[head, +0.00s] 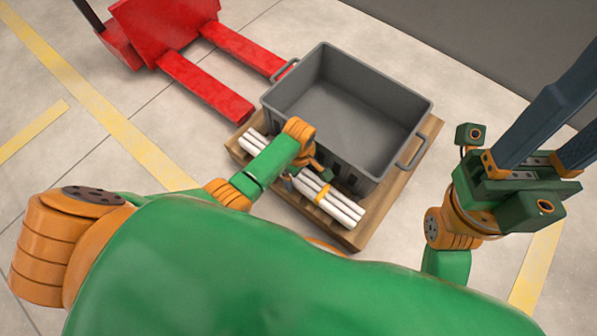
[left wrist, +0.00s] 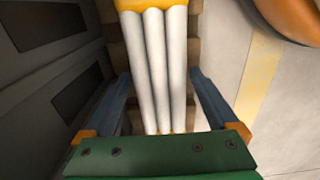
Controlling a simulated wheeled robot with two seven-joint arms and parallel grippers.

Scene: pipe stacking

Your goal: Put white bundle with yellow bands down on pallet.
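The white pipe bundle with yellow bands (head: 341,207) lies along the near side of the wooden pallet (head: 425,150), beside the grey crate. I cannot tell whether it rests on the boards or hangs just above them. My left gripper (head: 303,177) is over the bundle's middle, partly hidden by its own arm. In the left wrist view, its blue fingers (left wrist: 160,85) stand on both sides of the white pipes (left wrist: 155,60), close against them, and appear shut on the bundle. My right gripper (head: 570,120) is at the right, fingers apart, empty, away from the pallet.
A grey crate (head: 420,101) with handles stands on the pallet right behind the bundle and looks empty. A red pallet jack (head: 165,30) reaches its forks toward the pallet's far left side. Yellow lines (head: 95,95) mark the open concrete floor.

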